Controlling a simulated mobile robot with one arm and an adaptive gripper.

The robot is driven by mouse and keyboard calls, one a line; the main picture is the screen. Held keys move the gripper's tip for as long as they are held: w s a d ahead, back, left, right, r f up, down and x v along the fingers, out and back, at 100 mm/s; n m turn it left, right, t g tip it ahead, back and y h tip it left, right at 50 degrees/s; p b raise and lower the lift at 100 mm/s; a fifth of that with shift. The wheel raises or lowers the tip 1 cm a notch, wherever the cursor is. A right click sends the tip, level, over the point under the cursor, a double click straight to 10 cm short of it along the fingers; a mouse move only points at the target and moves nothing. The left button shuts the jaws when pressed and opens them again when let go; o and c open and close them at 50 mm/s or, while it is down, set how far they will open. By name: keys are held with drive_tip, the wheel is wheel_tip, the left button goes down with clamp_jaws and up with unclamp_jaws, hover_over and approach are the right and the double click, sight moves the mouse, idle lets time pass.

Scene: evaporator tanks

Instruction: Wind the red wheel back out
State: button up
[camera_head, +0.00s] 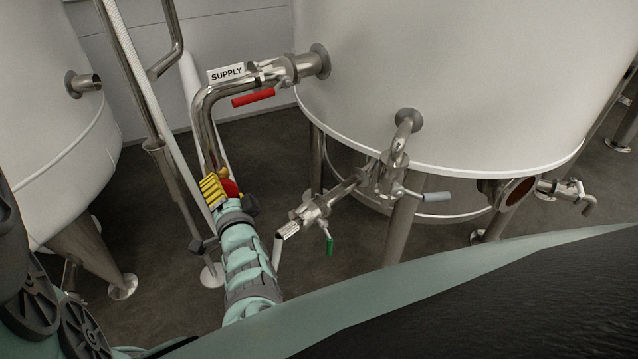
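The red wheel (230,187) shows only as a small rounded red patch at the lower end of the bent steel supply pipe (207,125). The rest of it is hidden behind the end of my arm. My gripper (222,194) is right at the wheel, seen from behind and above. A yellow ridged piece (212,189) sits just left of the red patch; I cannot tell what it belongs to. My gripper's fingers are not clear, so I cannot tell whether they are open, shut or touching the wheel.
A red lever (253,98) sits below the SUPPLY sign (226,74). A valve with a green handle (330,245) and a grey-handled valve (437,197) stand right of my arm, under the large tank (450,80). Vertical pipes (168,165) rise close on the left.

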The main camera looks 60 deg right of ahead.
drive_tip(key=m+b, duration=0.1)
drive_tip(key=m, duration=0.1)
drive_tip(key=shift+f+m, duration=0.15)
drive_tip(key=shift+m, duration=0.25)
drive_tip(key=shift+m+b, duration=0.55)
drive_tip(key=shift+m, duration=0.95)
drive_tip(key=o, duration=1.2)
drive_tip(key=shift+d, duration=0.1)
drive_tip(key=shift+o, duration=0.2)
drive_tip(key=v, duration=0.7)
drive_tip(key=shift+s, duration=0.35)
